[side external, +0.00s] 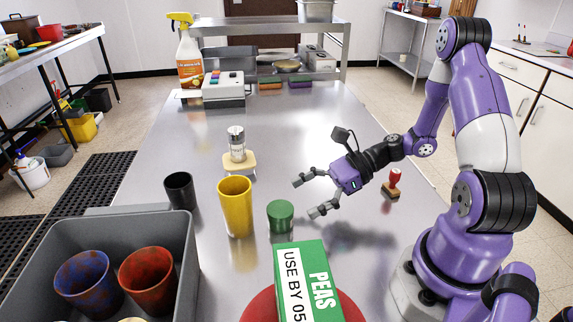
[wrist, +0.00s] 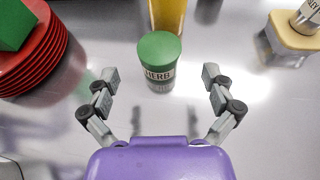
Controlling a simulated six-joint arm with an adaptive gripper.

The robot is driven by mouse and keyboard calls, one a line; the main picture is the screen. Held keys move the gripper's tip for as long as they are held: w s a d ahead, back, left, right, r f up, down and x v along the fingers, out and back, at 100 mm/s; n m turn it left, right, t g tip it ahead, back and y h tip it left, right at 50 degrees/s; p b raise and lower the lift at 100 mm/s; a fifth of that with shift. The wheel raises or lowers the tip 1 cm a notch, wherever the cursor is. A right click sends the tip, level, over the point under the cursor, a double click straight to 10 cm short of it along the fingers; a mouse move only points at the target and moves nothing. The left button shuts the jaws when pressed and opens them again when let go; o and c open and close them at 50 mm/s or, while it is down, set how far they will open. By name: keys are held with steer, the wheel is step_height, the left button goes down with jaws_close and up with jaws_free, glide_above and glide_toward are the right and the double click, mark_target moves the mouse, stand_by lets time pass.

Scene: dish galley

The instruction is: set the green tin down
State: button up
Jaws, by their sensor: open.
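The green tin (side external: 281,216) stands upright on the steel table, just right of the yellow cup. In the wrist view the tin (wrist: 160,62) shows a green lid and a label reading "HERB". My gripper (side external: 308,196) is open and empty, to the right of the tin in the side view. In the wrist view its two fingers (wrist: 157,92) are spread wide, with the tin ahead between and slightly beyond their tips. The fingers do not touch the tin.
A yellow cup (side external: 236,206) stands close behind the tin in the wrist view. A green PEAS box (side external: 308,285) sits on red plates (side external: 256,306). A grey bin (side external: 187,285) holds two cups.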

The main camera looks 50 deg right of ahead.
mark_target(288, 207)
steer(key=x, duration=0.5)
steer(key=shift+w+a+f, duration=0.15)
steer(key=shift+a, duration=0.15)
steer(key=c, duration=1.5)
